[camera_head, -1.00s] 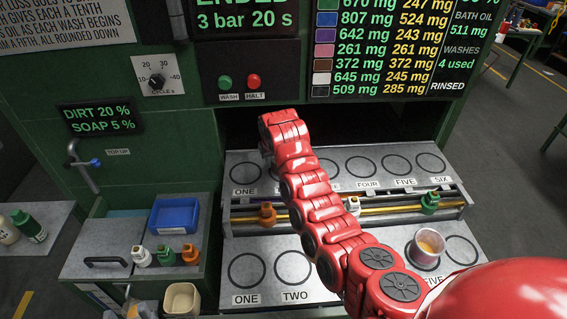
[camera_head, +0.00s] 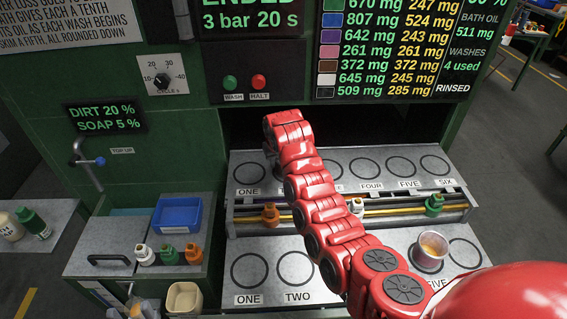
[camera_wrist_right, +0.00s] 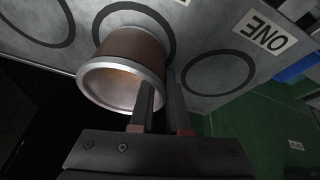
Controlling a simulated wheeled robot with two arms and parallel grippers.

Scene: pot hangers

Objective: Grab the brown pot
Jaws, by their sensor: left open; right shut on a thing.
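The brown pot (camera_wrist_right: 137,48) shows in the right wrist view, with a brown outside wall and a pale metal rim and inside. It is tilted toward the camera over a ringed place on the grey shelf; whether its base touches the shelf is unclear. My right gripper (camera_wrist_right: 160,82) is shut on its wall, one finger inside the rim and the other outside. In the head view my red right arm reaches into the dark opening at the upper shelf, and its gripper and the brown pot are hidden there. My left gripper is not in view.
Lower rings ONE and TWO are empty.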

